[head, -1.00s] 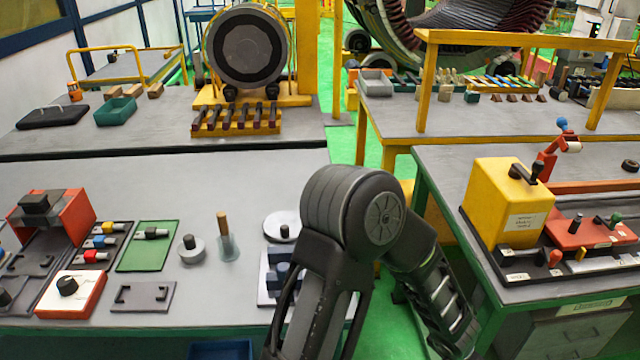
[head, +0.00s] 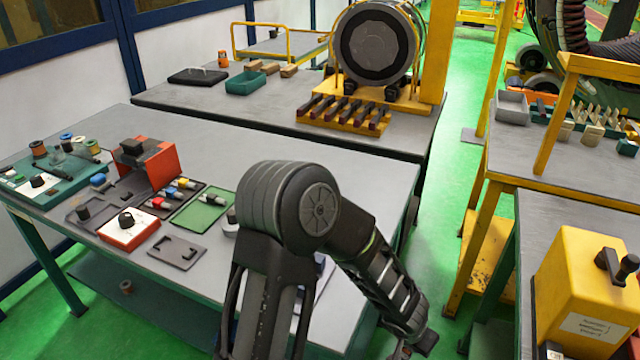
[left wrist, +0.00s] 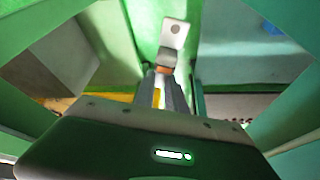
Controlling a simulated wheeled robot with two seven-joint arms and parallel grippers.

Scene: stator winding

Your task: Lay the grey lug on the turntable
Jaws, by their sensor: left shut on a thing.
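The grey lug (left wrist: 173,38), a small bent plate with a hole near its end, shows in the left wrist view. It sticks out beyond the fingertips of my left gripper (left wrist: 168,86), which is shut on it. A brown-orange band (left wrist: 164,70) shows at the lug's base, by the fingers. In the head view my arm bends in the middle and its forearm runs down to the right, beside the near bench; the lug cannot be made out there. I cannot pick out the turntable for sure; my arm hides part of the near bench. My right gripper is not in view.
The near bench (head: 345,180) holds a red box (head: 148,160), a green mat (head: 202,212) and a dark grey plate (head: 176,252) at left. A yellow box (head: 585,290) stands on the right bench. Green floor lies between the benches. Green surfaces surround the gripper in the wrist view.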

